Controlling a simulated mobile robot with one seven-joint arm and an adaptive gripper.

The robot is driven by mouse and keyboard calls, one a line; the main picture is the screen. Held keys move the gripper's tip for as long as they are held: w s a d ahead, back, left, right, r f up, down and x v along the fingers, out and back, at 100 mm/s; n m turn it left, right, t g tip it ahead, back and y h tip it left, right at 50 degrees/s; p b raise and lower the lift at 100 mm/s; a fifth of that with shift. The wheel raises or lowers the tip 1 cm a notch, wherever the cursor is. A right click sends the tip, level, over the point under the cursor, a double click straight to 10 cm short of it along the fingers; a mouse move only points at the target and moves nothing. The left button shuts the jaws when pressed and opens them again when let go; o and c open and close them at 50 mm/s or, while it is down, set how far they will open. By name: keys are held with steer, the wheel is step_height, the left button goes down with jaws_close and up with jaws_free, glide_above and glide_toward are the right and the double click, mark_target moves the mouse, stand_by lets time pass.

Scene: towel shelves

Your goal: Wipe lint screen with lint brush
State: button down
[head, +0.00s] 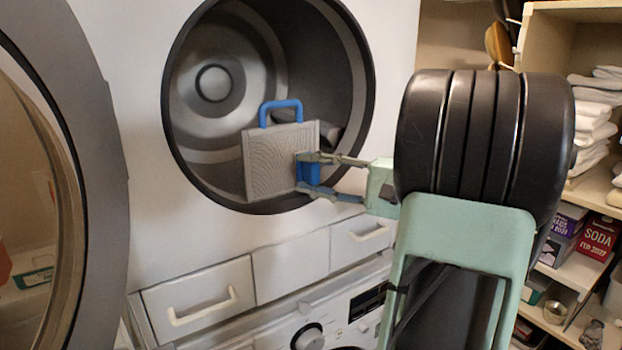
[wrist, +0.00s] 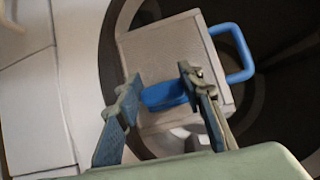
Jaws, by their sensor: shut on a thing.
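The lint screen (head: 268,165), a flat grey mesh panel with a blue loop handle (head: 280,106) on top, stands slightly tilted in the dryer's round opening. It also shows in the wrist view (wrist: 172,48), with its handle on the right. My gripper (head: 303,172) is at the panel's lower right edge in the head view. It is shut on a small blue block, which looks like the lint brush (head: 315,172); the block shows between the fingers in the wrist view (wrist: 165,95). The brush overlaps the panel's face, but whether it touches is unclear. Its bristles are hidden.
The dryer's round door (head: 100,130) stands open at the left. White drawers (head: 205,298) and a control panel (head: 335,318) lie below the opening. Shelves with folded towels (head: 592,130) and boxes (head: 597,238) stand at the right, beyond my arm.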

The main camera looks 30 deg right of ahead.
steer(key=a+b, duration=0.3)
steer(key=a, duration=0.4)
steer(key=shift+r, duration=0.2)
stand_by(0.4)
